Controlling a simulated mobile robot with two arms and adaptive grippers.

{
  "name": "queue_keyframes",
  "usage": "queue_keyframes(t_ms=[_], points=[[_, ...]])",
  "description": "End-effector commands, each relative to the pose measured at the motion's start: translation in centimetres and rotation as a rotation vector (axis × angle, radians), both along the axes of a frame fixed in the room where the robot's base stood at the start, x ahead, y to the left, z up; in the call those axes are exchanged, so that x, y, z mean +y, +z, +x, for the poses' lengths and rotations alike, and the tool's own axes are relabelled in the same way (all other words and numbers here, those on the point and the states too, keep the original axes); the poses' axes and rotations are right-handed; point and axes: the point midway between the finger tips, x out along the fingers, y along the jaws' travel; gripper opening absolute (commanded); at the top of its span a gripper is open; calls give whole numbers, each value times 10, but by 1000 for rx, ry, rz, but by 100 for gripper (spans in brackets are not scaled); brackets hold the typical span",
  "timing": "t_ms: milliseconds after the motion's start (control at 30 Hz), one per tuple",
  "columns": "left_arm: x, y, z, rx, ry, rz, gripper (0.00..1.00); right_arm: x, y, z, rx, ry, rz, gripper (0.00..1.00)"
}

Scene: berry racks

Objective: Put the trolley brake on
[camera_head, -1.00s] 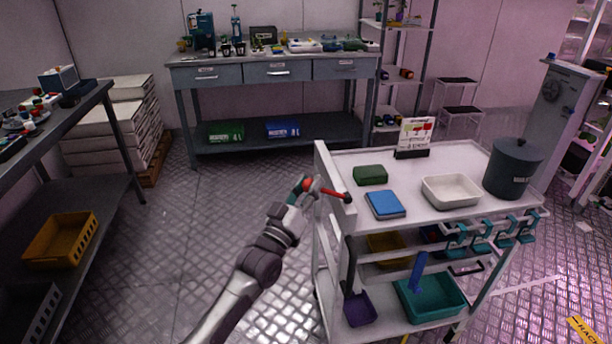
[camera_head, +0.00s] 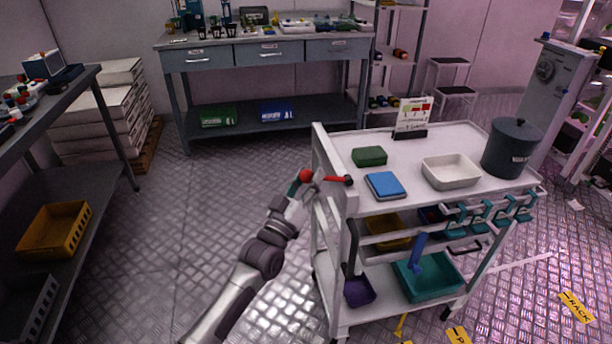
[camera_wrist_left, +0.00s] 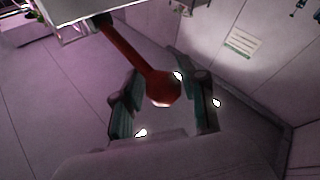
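The white trolley (camera_head: 330,165) stands at centre right. A red lever (camera_head: 333,179) with a red ball knob (camera_head: 306,176) sticks out to the left from its left end and lies nearly level. My left gripper (camera_head: 300,184) is at the knob. In the left wrist view the red lever (camera_wrist_left: 138,63) runs down to the knob (camera_wrist_left: 163,90), which sits between the two spread fingers of the left gripper (camera_wrist_left: 158,103). A gap shows on the knob's left side; it looks close to the right finger, but contact is unclear. My right gripper is not in view.
The trolley top carries a green box (camera_head: 369,156), a blue box (camera_head: 385,186), a white tray (camera_head: 451,171) and a dark bin (camera_head: 510,150). A workbench (camera_head: 262,53) stands at the back and a dark table (camera_head: 60,110) at left. Floor left of the trolley is clear.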

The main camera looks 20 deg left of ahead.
Motion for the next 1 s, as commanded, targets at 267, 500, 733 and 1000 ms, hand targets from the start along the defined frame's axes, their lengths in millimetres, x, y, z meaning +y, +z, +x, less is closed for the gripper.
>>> queue_keyframes(t_ms=[267,500,733,1000], points=[[1,5,0,-11,2,-2,60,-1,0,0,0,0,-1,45],[3,1,-10,-12,3,-2,60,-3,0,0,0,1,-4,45],[7,-16,-53,-9,1,-2,60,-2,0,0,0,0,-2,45],[12,-33,-98,-9,1,0,60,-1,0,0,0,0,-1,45]])
